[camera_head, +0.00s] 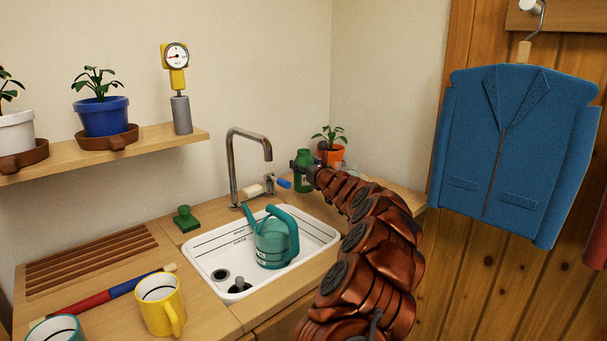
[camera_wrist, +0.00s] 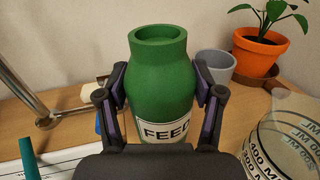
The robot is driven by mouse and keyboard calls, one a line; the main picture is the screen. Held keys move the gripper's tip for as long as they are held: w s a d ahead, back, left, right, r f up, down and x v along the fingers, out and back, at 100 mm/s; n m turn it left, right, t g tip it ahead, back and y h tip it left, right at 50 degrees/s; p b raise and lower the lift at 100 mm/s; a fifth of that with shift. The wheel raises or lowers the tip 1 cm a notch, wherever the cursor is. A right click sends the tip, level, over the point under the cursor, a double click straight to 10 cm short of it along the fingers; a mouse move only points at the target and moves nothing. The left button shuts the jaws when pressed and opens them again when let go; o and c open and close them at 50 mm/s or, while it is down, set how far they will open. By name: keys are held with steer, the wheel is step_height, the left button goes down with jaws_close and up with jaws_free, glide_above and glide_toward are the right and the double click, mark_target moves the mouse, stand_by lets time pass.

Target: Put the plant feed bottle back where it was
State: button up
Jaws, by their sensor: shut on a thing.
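The plant feed bottle (camera_wrist: 160,85) is green, with an open neck and a white label reading FEED. In the wrist view it stands upright between the two fingers of my gripper (camera_wrist: 160,95), which are shut on its sides. In the head view the bottle (camera_head: 303,172) shows at the back right of the counter, beyond the sink, partly hidden by my gripper (camera_head: 303,166). The wrist view hides its base, so I cannot tell whether it touches the counter.
An orange plant pot (camera_wrist: 258,52), a grey cup (camera_wrist: 215,68) and a clear measuring jug (camera_wrist: 285,140) stand right of the bottle. The tap (camera_head: 238,165) and the sink (camera_head: 210,262) holding a teal watering can (camera_head: 272,243) are to its left. A blue jacket (camera_head: 515,150) hangs at right.

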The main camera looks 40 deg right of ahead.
steer(key=shift+w+d, duration=0.1)
steer(key=shift+w, duration=0.2)
steer(key=shift+f+b, duration=0.5)
steer(key=shift+f, duration=1.2)
steer(key=shift+f, duration=0.15)
steer(key=o, duration=1.5)
steer(key=shift+s+r, duration=0.2)
steer(key=shift+s, duration=0.4)
steer(key=v, duration=0.9)
steer(key=shift+s, duration=0.3)
steer(key=shift+s+a, duration=0.45)
steer(key=shift+s, duration=0.05)
